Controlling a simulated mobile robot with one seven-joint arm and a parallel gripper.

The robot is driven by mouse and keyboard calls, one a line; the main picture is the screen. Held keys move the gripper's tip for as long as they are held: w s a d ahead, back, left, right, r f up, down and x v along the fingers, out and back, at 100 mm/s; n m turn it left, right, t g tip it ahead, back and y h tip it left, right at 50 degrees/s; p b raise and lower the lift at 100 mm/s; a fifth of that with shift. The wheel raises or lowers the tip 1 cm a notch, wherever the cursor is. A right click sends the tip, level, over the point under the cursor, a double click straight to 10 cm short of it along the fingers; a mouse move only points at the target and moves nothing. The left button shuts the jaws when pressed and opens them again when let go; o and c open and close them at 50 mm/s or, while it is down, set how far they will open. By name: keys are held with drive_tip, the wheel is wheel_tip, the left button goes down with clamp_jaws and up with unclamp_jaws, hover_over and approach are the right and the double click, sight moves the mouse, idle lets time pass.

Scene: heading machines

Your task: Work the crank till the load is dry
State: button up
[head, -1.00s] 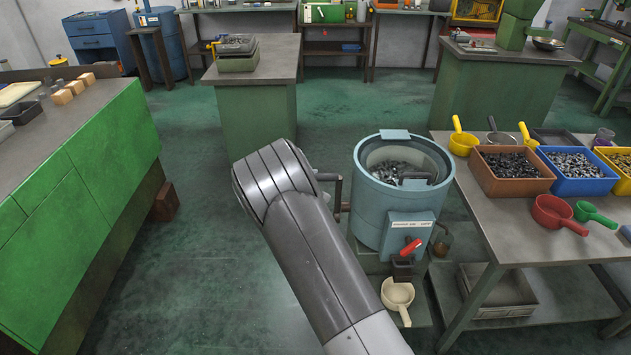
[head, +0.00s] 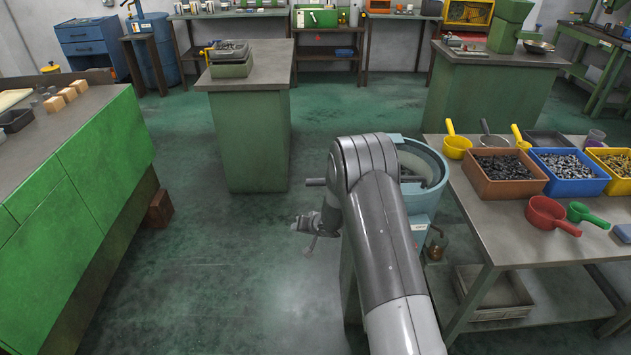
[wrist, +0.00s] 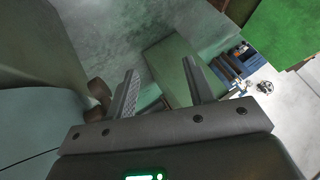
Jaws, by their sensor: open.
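The blue-grey drum machine (head: 424,205) stands left of the bench in the head view. My gripper (head: 305,233) hangs left of the drum, below that bar. In the wrist view my gripper (wrist: 160,65) is open with nothing between its fingers. A brown rounded part (wrist: 98,101) lies just left of the left finger, beside a large blue-grey surface (wrist: 35,125).
The bench on the right holds an orange-brown bin (head: 503,178), a blue bin (head: 570,178) and several scoops. A green cabinet (head: 75,195) stands at left and a green pedestal (head: 250,135) behind. The floor (head: 225,270) between cabinet and drum is free.

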wheel_tip(320, 180, up, 4)
drive_tip(key=w+d+m+t+y, duration=0.2)
drive_tip(key=m+t, duration=0.1)
drive_tip(key=m, duration=0.3)
drive_tip(key=m+t, duration=0.6)
drive_tip(key=m, duration=0.2)
approach(316, 180)
drive_tip(key=w, duration=0.1)
drive_tip(key=shift+g+h, duration=0.3)
drive_tip(key=x, duration=1.1)
drive_tip(key=shift+f, duration=0.4)
drive_tip(key=shift+c, duration=0.2)
clamp_jaws()
